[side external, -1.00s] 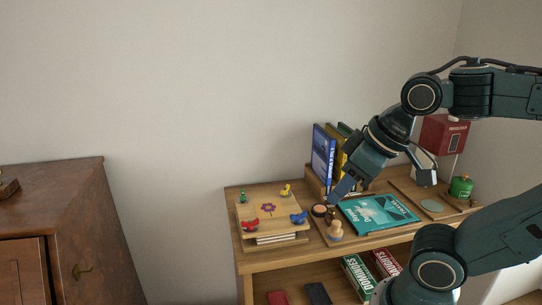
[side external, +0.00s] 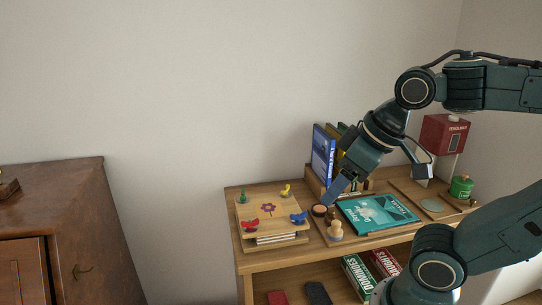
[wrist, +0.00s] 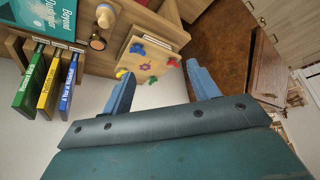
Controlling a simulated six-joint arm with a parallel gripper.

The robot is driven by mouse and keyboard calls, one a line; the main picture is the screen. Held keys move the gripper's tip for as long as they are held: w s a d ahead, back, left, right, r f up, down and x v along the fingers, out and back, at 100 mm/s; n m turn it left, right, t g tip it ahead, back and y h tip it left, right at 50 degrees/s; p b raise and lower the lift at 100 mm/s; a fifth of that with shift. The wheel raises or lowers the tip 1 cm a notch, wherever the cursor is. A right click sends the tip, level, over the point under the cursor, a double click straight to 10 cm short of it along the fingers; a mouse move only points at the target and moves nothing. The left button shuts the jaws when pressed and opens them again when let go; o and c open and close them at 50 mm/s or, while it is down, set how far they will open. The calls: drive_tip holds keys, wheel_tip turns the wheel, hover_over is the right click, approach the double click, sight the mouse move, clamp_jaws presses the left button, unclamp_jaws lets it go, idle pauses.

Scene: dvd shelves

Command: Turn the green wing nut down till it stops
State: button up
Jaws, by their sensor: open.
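The green wing nut (side external: 243,197) stands at the back left corner of a wooden flower press (side external: 268,211) on the shelf top. In the wrist view the green wing nut (wrist: 152,80) shows small at the lower edge of the press, between my fingers in the picture. Red (side external: 250,225), blue (side external: 298,217) and yellow (side external: 285,190) wing nuts sit at the other corners. My gripper (side external: 335,193) is open and empty, to the right of the press and apart from it. Both fingers (wrist: 160,72) show apart in the wrist view.
A blue book (side external: 323,155) and others stand upright behind my gripper. A teal book (side external: 378,214) lies flat to the right. Space above the press is clear.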

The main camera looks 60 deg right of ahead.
drive_tip(key=w+r+n+g, duration=0.1)
drive_tip(key=w+r+n, duration=0.15)
drive_tip(key=w, duration=0.45)
drive_tip(key=n+g, duration=0.4)
hover_over(243, 191)
drive_tip(key=shift+f, duration=0.95)
drive_tip(key=shift+f, duration=0.1)
drive_tip(key=shift+f, duration=6.8)
drive_tip(key=c, duration=1)
